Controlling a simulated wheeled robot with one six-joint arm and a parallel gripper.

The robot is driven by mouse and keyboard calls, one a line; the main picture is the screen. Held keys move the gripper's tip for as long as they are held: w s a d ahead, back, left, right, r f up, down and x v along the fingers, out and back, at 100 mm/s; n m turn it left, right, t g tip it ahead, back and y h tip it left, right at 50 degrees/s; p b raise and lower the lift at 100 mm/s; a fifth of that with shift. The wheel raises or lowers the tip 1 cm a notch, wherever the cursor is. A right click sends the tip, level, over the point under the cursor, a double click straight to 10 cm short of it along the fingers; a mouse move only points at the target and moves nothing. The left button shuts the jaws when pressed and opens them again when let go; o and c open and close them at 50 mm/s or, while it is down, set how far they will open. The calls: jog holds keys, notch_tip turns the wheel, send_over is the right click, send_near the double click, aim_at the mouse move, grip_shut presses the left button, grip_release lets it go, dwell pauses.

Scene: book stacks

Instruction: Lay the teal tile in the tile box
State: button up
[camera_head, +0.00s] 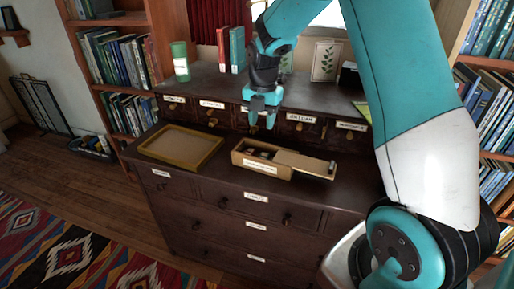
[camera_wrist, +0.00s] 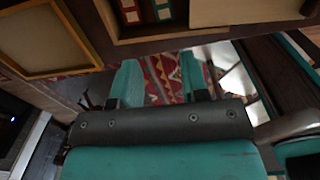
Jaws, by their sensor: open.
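My gripper (camera_head: 262,122) is open above the back part of the dresser top, behind the wooden box. In the wrist view its two teal fingers (camera_wrist: 159,65) stand apart with only the patterned rug showing between them. The wooden tile box (camera_head: 262,168) has a label on its front and a lid (camera_head: 306,163) slid partly to the right. The box also shows at the top of the wrist view (camera_wrist: 160,35), with small red, cream and dark greenish pieces inside.
A shallow wooden tray (camera_head: 180,147) lies left of the box on the dark dresser (camera_head: 235,188). A green cylinder (camera_head: 180,61) and upright books (camera_head: 237,49) stand on the raised back shelf. Bookcases flank the dresser. Bare dresser top separates tray and box.

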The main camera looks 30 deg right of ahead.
jog(key=s+a+r+m+y, duration=0.1)
jog(key=s+a+r+m, duration=0.45)
jog(key=s+a, duration=0.35)
jog(key=s+a+r+m+y, duration=0.2)
jog(key=s+a+r+m, duration=0.3)
jog(key=s+a+m, duration=0.35)
jog(key=s+a+m+y, duration=0.1)
jog(key=s+a+m, duration=0.2)
jog(key=s, duration=0.7)
jog(key=shift+a+r+m, duration=0.35)
jog(key=shift+a+m, duration=0.05)
jog(key=shift+a, duration=0.7)
